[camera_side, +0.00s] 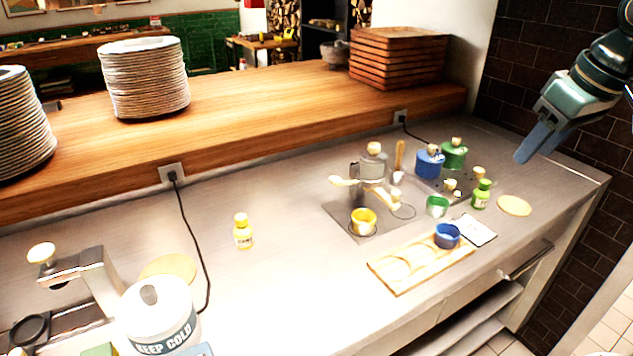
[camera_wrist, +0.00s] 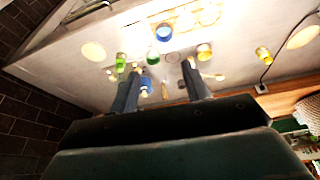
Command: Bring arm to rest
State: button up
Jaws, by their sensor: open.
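My gripper (camera_side: 535,142) is at the upper right of the side view, raised above the right end of the counter and clear of everything on it. In the wrist view my gripper (camera_wrist: 160,80) shows two dark fingers spread apart with nothing held between them. The steel counter (camera_side: 300,280) lies below, with cups, bottles and a wooden tray on it. The wrist view looks across this counter from above.
A wooden tray (camera_side: 385,280) holds a blue cup (camera_side: 447,236). A yellow cup (camera_side: 363,221), green cup (camera_side: 437,206) and green bottle (camera_side: 481,194) stand nearby. Blue (camera_side: 429,163) and green (camera_side: 454,153) canisters stand behind. A brick wall (camera_side: 570,180) is at right.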

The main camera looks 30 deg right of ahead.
jog(key=s+a+f+t, duration=0.1)
jog(key=s+f, duration=0.4)
jog(key=s, duration=0.5)
jog(key=shift+s+a+n+t, duration=0.3)
jog(key=shift+a+n, duration=0.1)
jog(key=shift+a, duration=0.45)
jog(key=shift+w, duration=0.1)
